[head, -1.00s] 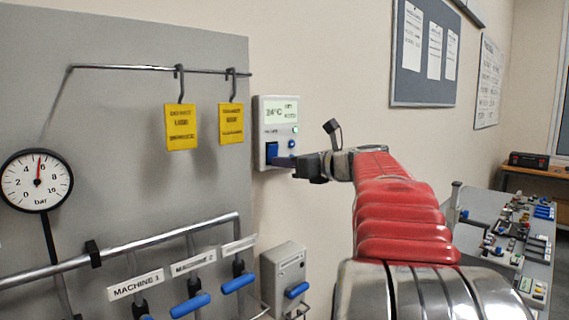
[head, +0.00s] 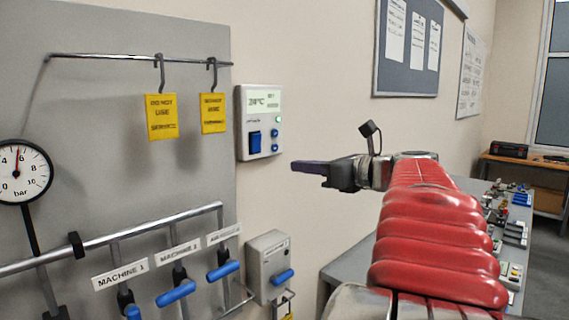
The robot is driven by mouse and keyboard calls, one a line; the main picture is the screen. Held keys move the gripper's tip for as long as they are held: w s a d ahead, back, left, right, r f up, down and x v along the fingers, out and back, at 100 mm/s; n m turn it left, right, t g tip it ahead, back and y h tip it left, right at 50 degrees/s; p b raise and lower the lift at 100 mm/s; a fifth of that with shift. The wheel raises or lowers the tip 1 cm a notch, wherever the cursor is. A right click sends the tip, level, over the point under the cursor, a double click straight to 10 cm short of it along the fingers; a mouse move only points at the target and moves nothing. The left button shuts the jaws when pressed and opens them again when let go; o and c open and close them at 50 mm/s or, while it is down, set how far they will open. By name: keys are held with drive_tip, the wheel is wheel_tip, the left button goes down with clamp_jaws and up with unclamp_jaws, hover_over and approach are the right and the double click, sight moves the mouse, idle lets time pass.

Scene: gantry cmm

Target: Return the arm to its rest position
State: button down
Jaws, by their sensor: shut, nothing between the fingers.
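My gripper (head: 300,167) is at the end of my red-covered arm (head: 430,220), near the middle of the head view. Its dark fingers are shut with nothing between them and point left. The arm is stretched forward, away from its base. The gripper stands in front of the beige wall, to the right of and slightly below the white thermostat box (head: 259,122) with its blue rocker switch, and no longer overlaps it in the picture.
A grey panel at left carries yellow tags (head: 161,116) on a rail, a pressure gauge (head: 22,172), and pipes with blue valve handles (head: 176,293). A grey box (head: 268,265) is low on the wall. A bench (head: 350,270) with parts lies behind the arm at right.

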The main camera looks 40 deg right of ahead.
drive_tip(key=shift+s, duration=0.45)
idle(0.3)
